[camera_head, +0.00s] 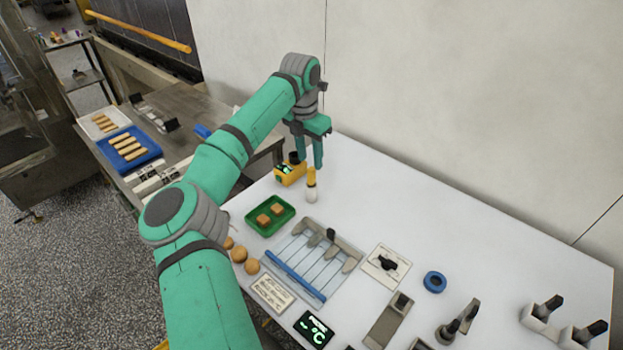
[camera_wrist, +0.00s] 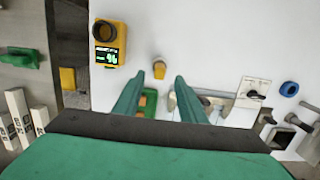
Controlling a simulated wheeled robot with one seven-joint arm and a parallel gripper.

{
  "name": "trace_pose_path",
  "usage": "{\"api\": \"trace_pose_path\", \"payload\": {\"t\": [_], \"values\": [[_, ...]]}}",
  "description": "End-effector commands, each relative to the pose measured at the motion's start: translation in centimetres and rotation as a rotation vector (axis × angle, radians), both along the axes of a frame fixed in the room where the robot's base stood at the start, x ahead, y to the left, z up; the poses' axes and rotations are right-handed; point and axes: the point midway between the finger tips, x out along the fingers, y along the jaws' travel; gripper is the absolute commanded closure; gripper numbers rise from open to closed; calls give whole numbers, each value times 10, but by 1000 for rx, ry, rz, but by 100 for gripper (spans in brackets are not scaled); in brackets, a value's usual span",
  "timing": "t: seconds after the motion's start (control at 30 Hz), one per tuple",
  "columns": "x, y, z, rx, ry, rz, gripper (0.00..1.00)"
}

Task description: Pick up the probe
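My gripper (camera_head: 318,163) is open and empty, pointing down above the far left part of the white table. Its two green fingers stand apart in the wrist view (camera_wrist: 158,80). A small upright cylinder (camera_head: 311,186) with a yellow top and pale lower part stands just below the fingers; in the wrist view (camera_wrist: 159,68) it shows just beyond and between the fingertips. I cannot tell for sure whether this is the probe. A black display (camera_head: 313,330) with green "°C" text lies at the near edge of the table.
A yellow meter (camera_head: 290,173) stands close left of the cylinder. A green tray (camera_head: 270,214) with brown pieces, a slatted rack (camera_head: 300,281), a knob plate (camera_head: 386,264) and a blue ring (camera_head: 434,281) lie nearer. The table's back right is clear; a wall stands behind.

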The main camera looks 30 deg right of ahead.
Motion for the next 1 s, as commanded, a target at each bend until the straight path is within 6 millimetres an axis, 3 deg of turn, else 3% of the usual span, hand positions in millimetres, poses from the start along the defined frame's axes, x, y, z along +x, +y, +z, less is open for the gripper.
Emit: {"api": "trace_pose_path", "payload": {"t": [0.17, 0.5, 0.77, 0.9, 1.0], "values": [[0, -1, -11, 0, 1, -1, 62], [2, -6, -53, -3, 1, -1, 62], [2, -6, -56, -2, -1, -1, 62], [2, -6, -56, -1, 0, -1, 96], [2, -6, -56, -1, 0, -1, 100]]}}
